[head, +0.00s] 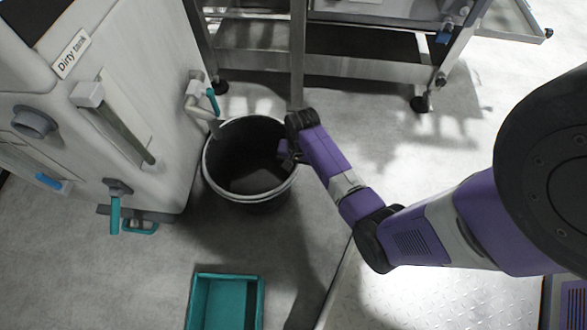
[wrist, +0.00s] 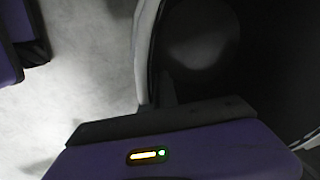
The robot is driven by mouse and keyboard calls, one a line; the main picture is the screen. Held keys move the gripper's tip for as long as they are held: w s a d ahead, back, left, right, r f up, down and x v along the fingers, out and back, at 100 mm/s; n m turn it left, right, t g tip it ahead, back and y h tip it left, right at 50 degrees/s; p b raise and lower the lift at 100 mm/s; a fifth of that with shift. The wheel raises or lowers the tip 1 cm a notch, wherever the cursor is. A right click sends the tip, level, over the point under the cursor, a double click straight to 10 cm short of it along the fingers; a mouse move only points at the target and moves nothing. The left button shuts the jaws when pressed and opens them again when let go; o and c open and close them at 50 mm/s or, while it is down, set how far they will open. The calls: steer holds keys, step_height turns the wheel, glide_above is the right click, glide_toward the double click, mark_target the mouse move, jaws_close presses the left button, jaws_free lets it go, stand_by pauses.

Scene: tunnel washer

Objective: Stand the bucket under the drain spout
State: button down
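The black bucket (head: 248,195) with a pale rim stands upright on the floor beside the Dirty tank. The drain spout (head: 198,110), a pale bent pipe with a teal lever, comes off the tank's side; its lower end overlaps the bucket's upper-left rim in the head view. My gripper (head: 288,152) is at the bucket's right rim, with a part over the opening. In the wrist view the rim (wrist: 144,50) runs down to my gripper, and a dark finger shows against its inner side. The other finger is hidden, so I cannot tell whether it grips the rim.
The Dirty tank (head: 140,60) stands at left with a second teal-handled valve (head: 115,208) low on it. A teal tray (head: 258,300) lies on the floor in front. A metal frame (head: 345,66) on feet stands behind the bucket. Floor is clear between bucket and tray.

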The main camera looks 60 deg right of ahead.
steer(key=shift+w, duration=0.1)
steer(key=c, duration=2)
jaws_free()
steer(key=shift+f, duration=0.1)
steer(key=o, duration=0.4)
steer(key=shift+c, duration=0.2)
